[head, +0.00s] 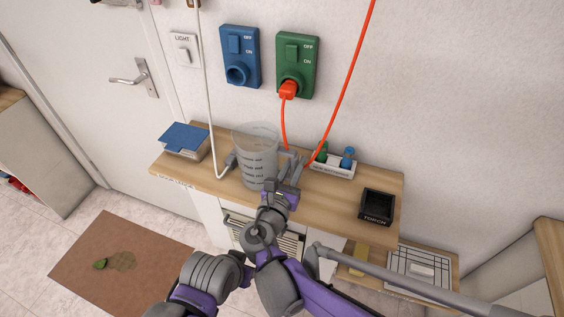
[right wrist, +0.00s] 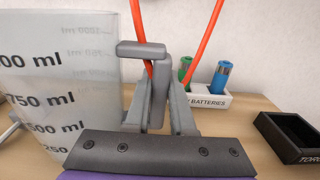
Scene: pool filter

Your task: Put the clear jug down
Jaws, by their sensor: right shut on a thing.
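The clear jug (head: 254,158) is upright over the wooden worktop, with dark measure marks on its side. It also shows large at the left of the right wrist view (right wrist: 55,85), marked in ml. My right gripper (head: 289,170) is at the jug's right side, shut on its grey handle (right wrist: 140,49). The gripper's fingers show in the right wrist view (right wrist: 160,105). The jug looks empty. Its base is at or just over the worktop; I cannot tell whether it touches. My left gripper is not in view.
The worktop (head: 225,185) holds a blue-lidded box (head: 184,139) at left, a white battery tray (head: 333,166) and a black torch tray (head: 377,206) at right. A white cable (head: 207,110) hangs left of the jug. A red cable (head: 350,75) hangs behind the gripper.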

